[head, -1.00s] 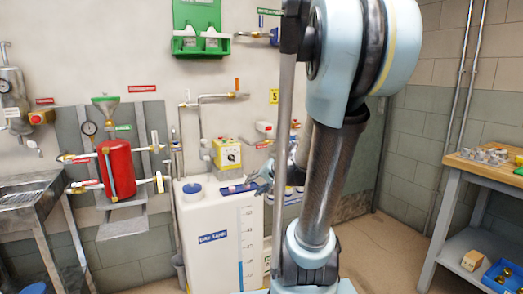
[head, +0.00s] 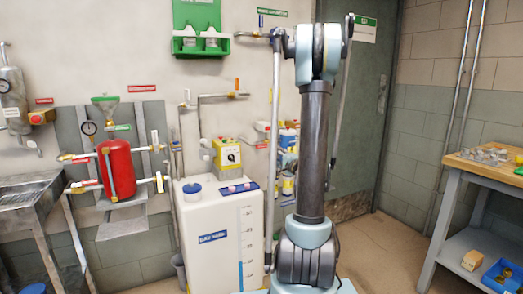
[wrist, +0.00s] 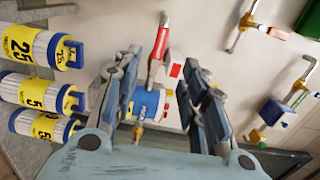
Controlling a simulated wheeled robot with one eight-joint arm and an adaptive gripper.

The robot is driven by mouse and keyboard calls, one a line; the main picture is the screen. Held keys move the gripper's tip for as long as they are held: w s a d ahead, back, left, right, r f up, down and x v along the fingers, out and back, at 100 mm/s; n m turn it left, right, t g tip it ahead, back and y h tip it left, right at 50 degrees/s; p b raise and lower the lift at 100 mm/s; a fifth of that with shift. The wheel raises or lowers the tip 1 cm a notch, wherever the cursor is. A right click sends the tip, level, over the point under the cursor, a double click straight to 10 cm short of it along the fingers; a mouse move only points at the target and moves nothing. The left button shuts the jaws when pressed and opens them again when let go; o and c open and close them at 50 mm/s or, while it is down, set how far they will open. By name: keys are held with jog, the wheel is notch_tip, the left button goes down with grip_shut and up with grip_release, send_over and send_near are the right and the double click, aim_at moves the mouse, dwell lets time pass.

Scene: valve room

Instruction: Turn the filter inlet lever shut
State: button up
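A red-handled lever (wrist: 158,50) shows in the wrist view, just beyond and between the fingers of my gripper (wrist: 160,78). A blue body (wrist: 148,104) with a white label lies below it, also between the fingers. I cannot read the label, so I cannot tell for sure whether this is the filter inlet lever. A small red-and-white block (wrist: 175,70) sits beside the lever. My gripper is open, with its fingers spread to either side and nothing clamped. Whether a finger touches the lever is unclear. In the head view my arm hides the gripper and this lever.
Yellow-and-white cartridges (wrist: 35,95) stand close on the left of the wrist view. The head view shows a white tank (head: 215,235), a red vessel (head: 117,170) and a workbench (head: 465,165).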

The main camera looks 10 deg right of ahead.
aim_at(262, 147)
jog(key=x, duration=1.1)
jog(key=d+x, duration=0.1)
jog(key=x, duration=0.5)
jog(key=shift+w+a+r, duration=0.1)
jog(key=shift+w+a, duration=0.05)
jog(key=shift+w, duration=0.25)
jog(key=shift+c, duration=0.3)
grip_shut()
